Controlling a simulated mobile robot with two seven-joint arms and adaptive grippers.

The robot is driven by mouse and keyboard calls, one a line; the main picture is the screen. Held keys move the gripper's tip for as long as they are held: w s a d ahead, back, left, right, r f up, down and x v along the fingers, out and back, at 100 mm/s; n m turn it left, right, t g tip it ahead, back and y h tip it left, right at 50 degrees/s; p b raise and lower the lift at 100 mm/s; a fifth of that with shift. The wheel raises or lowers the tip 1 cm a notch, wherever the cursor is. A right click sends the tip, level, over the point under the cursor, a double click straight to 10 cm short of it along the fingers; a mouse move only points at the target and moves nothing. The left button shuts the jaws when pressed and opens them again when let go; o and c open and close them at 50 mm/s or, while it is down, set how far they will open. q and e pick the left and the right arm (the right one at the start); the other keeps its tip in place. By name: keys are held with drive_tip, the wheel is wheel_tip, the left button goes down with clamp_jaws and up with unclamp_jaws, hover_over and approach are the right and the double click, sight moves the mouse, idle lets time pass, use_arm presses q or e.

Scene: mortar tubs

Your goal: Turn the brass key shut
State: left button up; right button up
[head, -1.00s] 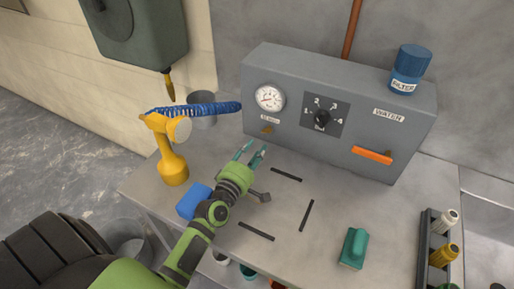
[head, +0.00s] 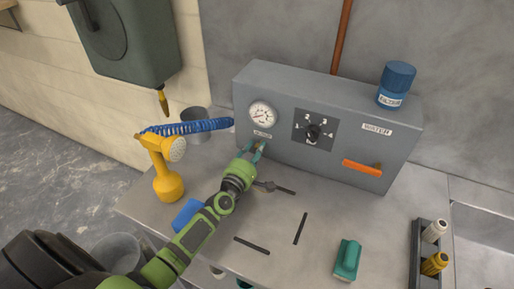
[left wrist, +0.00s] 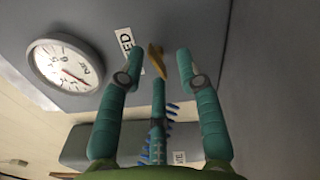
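The brass key (left wrist: 157,62) is on the front of the grey water panel (head: 285,105), below the round gauge (head: 262,114). It shows in the left wrist view just beyond and between my teal fingertips, tilted. In the head view my fingers hide most of it. My left gripper (head: 255,148) is in front of the panel's lower left face. Its fingers are spread, with a gap on both sides of the key, so it is open and holds nothing. Whether any finger touches the key I cannot tell. My right gripper is not in view.
The panel also bears a dark dial (head: 313,131) and an orange lever (head: 362,167). A yellow shower-head piece (head: 166,168) with a blue coiled hose stands left. A blue block (head: 187,214) lies beside my arm. A teal float (head: 347,259) and a rack (head: 415,255) stand right.

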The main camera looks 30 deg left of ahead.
use_arm(q)
drive_tip(key=shift+w, duration=0.6)
clamp_jaws()
drive_tip(key=m, duration=0.3)
drive_tip(key=shift+s+f+m+p, duration=0.1)
drive_tip(key=shift+m+p, duration=0.25)
drive_tip(key=shift+m, duration=0.05)
